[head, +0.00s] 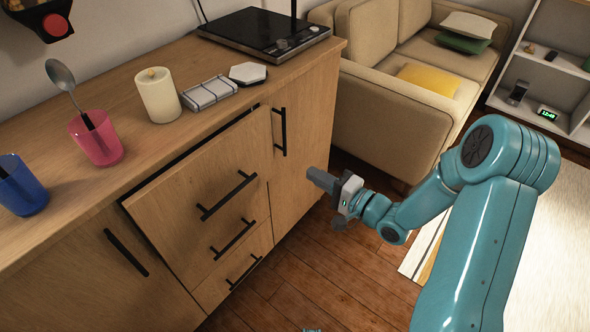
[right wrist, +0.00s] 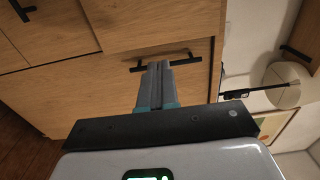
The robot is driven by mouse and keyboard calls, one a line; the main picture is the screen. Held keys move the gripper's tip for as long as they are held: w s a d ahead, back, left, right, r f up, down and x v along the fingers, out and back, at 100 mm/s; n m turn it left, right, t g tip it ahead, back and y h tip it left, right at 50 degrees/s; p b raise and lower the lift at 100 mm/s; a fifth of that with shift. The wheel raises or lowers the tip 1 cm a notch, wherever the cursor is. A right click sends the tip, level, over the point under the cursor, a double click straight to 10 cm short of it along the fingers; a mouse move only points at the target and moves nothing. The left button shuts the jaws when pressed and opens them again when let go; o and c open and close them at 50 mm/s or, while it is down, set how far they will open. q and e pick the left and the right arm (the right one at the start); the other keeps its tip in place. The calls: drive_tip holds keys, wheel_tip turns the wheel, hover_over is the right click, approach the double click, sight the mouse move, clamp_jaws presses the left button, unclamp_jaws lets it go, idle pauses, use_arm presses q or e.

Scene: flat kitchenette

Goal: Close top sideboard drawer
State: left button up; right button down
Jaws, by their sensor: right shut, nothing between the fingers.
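The wooden sideboard (head: 306,120) fills the left and middle of the head view. Its top drawer (head: 180,205) stands pulled out, with a dark gap between its front and the counter. The drawer's black bar handle (head: 228,195) faces the room. My right gripper (head: 312,176) is shut and empty, to the right of the drawer and near the door beside it, apart from the drawer handle. In the right wrist view its closed fingers (right wrist: 157,70) point at a wooden front with a black handle (right wrist: 188,62); contact cannot be told.
On the counter stand a pink cup (head: 97,140) with a spoon, a blue cup (head: 22,188), a candle (head: 158,96) and a black hob (head: 262,32). A beige sofa (head: 385,110) stands behind. Wooden floor (head: 320,270) is clear before the sideboard.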

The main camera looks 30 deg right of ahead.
sight(266, 146)
drive_tip(key=b+x, duration=0.1)
drive_tip(key=x, duration=1.1)
drive_tip(key=shift+w+a+b, duration=0.15)
drive_tip(key=shift+w+b, duration=0.2)
drive_tip(key=shift+b, duration=0.05)
drive_tip(key=shift+w, duration=0.1)
drive_tip(key=shift+w+a, duration=0.1)
drive_tip(key=x, duration=0.4)
drive_tip(key=shift+f, duration=0.1)
drive_tip(key=shift+w+r, duration=0.15)
drive_tip(key=shift+r, duration=0.2)
